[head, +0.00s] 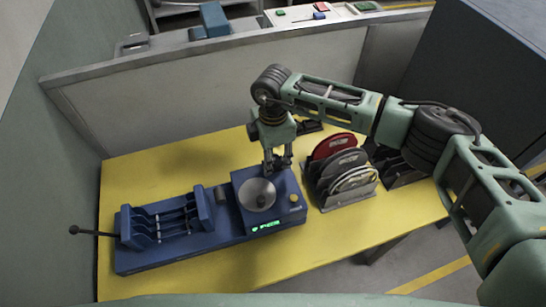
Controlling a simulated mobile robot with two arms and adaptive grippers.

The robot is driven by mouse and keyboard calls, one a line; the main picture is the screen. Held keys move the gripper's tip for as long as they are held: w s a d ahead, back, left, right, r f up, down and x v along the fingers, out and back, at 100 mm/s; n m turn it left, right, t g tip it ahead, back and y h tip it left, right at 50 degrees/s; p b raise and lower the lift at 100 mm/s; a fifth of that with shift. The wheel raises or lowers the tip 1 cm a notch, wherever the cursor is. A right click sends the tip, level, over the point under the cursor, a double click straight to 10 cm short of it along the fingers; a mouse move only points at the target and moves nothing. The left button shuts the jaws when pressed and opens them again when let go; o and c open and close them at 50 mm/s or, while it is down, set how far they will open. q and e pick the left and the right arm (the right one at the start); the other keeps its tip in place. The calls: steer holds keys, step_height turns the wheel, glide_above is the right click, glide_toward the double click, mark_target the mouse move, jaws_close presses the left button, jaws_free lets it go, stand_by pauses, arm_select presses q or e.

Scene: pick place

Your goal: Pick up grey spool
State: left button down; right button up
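A grey spool (345,160) stands on edge in a dark rack (342,199), between a red spool (333,145) behind it and a pale spool (354,179) in front. A silvery grey disc (257,194) lies flat on the blue machine (220,234); I cannot tell whether it is a spool. My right gripper (278,166) points down just behind this disc, left of the rack and apart from the grey spool. Its fingertips are small and dark, so I cannot tell whether they are open or shut. My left gripper is not in view.
The machine has a green display (265,226) and a lever (74,230) sticking out left. A second rack (395,165) stands right of the first, partly behind my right arm. A grey partition (200,92) closes the back of the yellow table (170,160). The table's back left is clear.

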steer(key=shift+f, duration=0.1)
steer(key=shift+c, duration=0.4)
steer(key=c, duration=0.9)
steer(key=shift+o, duration=0.2)
